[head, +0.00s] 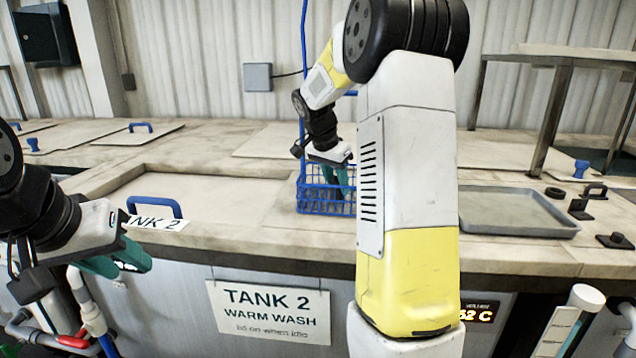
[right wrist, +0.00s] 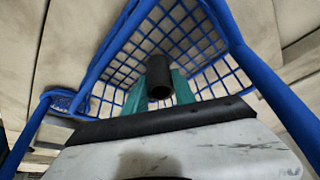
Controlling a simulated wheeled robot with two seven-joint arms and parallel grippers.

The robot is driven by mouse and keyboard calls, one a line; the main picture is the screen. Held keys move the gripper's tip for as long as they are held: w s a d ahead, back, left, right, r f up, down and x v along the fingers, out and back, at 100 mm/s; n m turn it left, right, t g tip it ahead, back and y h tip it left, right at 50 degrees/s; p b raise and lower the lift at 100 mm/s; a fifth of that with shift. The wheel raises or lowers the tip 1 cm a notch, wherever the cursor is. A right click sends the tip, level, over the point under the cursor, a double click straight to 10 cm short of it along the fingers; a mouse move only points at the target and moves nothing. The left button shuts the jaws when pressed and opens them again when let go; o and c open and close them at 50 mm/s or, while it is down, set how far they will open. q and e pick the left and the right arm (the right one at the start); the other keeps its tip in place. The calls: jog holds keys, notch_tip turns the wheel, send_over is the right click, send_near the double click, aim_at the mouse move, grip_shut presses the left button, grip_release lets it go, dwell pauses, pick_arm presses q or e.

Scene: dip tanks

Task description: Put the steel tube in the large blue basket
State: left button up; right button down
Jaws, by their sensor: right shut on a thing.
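The blue wire basket (head: 312,203) stands on the bench top in the middle of the head view, partly behind my right arm. Its mesh (right wrist: 190,30) and thick blue frame fill much of the right wrist view. My right gripper (head: 341,180) points down into the basket's opening. It is shut on the steel tube (right wrist: 159,76), a short dark hollow cylinder with its open end toward the wrist camera. The tube is over the mesh; whether it touches the bottom cannot be told. My left gripper (head: 113,265) is low at the left, away from the basket, its jaw gap unclear.
A lid with a blue handle (head: 154,207) lies left of the basket, above the TANK 2 sign (head: 268,312). A grey tray (head: 515,211) and small black parts (head: 580,208) lie right. A tall blue rod (head: 303,60) rises from the basket. A raised table (head: 560,58) stands behind.

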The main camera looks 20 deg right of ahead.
jog(key=c, duration=1)
grip_release()
jog(key=shift+f, duration=0.15)
jog(key=v, duration=1.1)
jog(key=s+a+f+n+t+y, duration=0.1)
jog(key=s+a+n, duration=0.3)
jog(key=s, duration=0.4)
jog(key=s+a+f+n+t+y, duration=0.1)
jog(key=s+a+f+n+y, duration=0.1)
jog(key=s, duration=0.7)
jog(key=s+a+f+n+t+y, duration=0.1)
jog(key=s+a+n+t+y, duration=0.1)
jog(key=s+a+n, duration=0.3)
jog(key=shift+s+a+f+n+y, duration=0.15)
jog(key=shift+s+n, duration=0.1)
jog(key=shift+s, duration=0.45)
jog(key=shift+s+a+f+n+y, duration=0.1)
jog(key=shift+s+n+y, duration=0.1)
jog(key=shift+s, duration=0.5)
jog(key=shift+s+a+f+n+y, duration=0.15)
jog(key=shift+s+n, duration=0.1)
jog(key=shift+s, duration=0.45)
jog(key=shift+r, duration=0.1)
